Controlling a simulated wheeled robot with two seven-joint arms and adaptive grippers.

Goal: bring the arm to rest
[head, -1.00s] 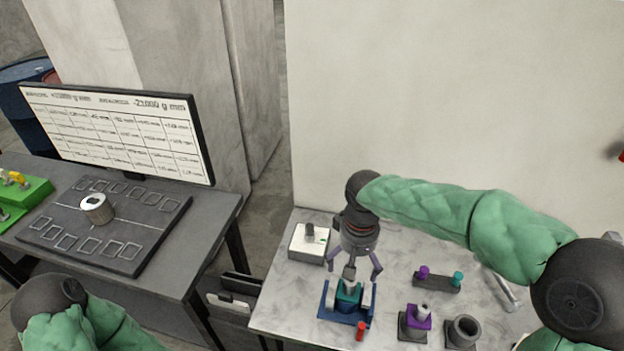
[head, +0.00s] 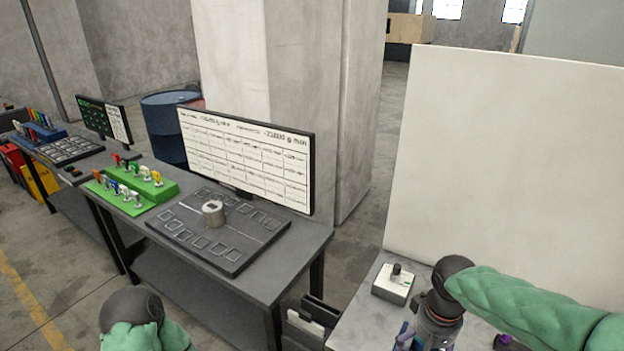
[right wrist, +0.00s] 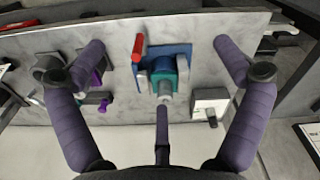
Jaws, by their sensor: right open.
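My right arm, in a green sleeve, comes in from the right in the head view. My right gripper (head: 420,342) hangs over the light table and is partly cut off by the bottom edge. In the right wrist view its two purple fingers (right wrist: 158,47) are spread wide with nothing between the tips. A blue holder (right wrist: 180,52) with a teal block (right wrist: 166,74) in it lies beyond the fingers, apart from them. My left arm shows only as a green sleeve and dark joint at the bottom left. Its gripper is out of the picture.
The light table (head: 361,322) carries a white box with a dark knob (head: 392,288), a red cylinder (right wrist: 138,48) and purple parts (right wrist: 97,78). A dark desk (head: 297,262) holds a monitor (head: 250,158), a metal cylinder (head: 213,212) and a green rack (head: 155,187). A white panel stands behind.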

